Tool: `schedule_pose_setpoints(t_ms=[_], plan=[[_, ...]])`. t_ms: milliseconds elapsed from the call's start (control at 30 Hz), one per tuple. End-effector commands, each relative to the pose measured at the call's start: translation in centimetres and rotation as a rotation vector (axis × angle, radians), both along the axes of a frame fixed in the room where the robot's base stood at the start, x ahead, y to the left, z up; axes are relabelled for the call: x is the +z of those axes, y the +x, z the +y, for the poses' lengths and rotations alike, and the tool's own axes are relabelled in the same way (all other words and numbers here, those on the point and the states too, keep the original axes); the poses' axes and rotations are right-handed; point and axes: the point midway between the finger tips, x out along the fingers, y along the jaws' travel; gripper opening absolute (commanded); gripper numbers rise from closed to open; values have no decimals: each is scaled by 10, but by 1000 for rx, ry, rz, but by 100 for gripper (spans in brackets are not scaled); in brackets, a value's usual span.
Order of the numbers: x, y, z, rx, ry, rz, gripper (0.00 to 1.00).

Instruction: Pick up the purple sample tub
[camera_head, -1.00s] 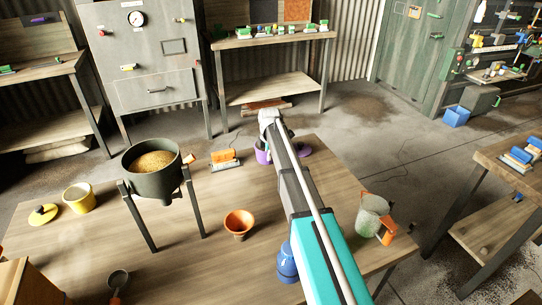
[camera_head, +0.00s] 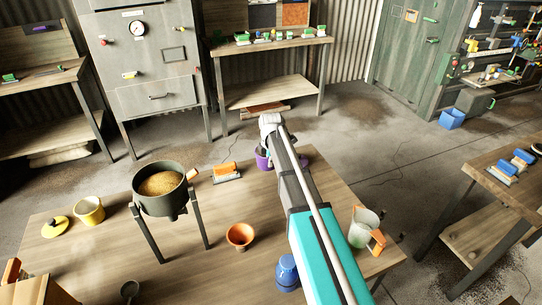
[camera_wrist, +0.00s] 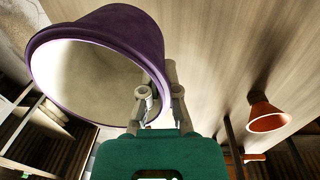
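The purple sample tub (camera_wrist: 150,48) fills the upper left of the wrist view, its pale inside showing. In the head view the tub (camera_head: 262,160) is mostly hidden behind my arm, near the table's far edge. My gripper (camera_wrist: 158,112) has its fingers close together at the tub's rim, one in front of the pale inside and one outside the wall. They look shut on the wall, though the tips are partly hidden. I cannot tell whether the tub touches the table. A purple lid (camera_head: 309,158) shows just right of my arm.
On the table (camera_head: 200,262) stand a pot of grain on legs (camera_head: 160,205), a yellow tub (camera_head: 89,212), an orange cup (camera_head: 240,236), a blue container (camera_head: 287,272) and a pale jug (camera_head: 362,228). An orange brush (camera_head: 226,172) lies left of the purple tub.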

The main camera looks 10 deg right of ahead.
Motion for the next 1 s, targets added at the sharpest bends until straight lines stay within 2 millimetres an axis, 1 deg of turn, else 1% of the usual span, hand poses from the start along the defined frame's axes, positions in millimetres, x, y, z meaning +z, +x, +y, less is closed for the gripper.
schedule_pose_setpoints(t_ms=[33, 100, 200, 400, 600, 1000], plan=[[9, -18, 0, 0, 0, 0, 0], [15, -30, 1, 0, 0, 0, 0], [21, -45, 2, 0, 0, 0, 0], [29, -64, 2, 0, 0, 0, 0], [31, -71, 3, 0, 0, 0, 0], [31, -71, 3, 0, 0, 0, 0]])
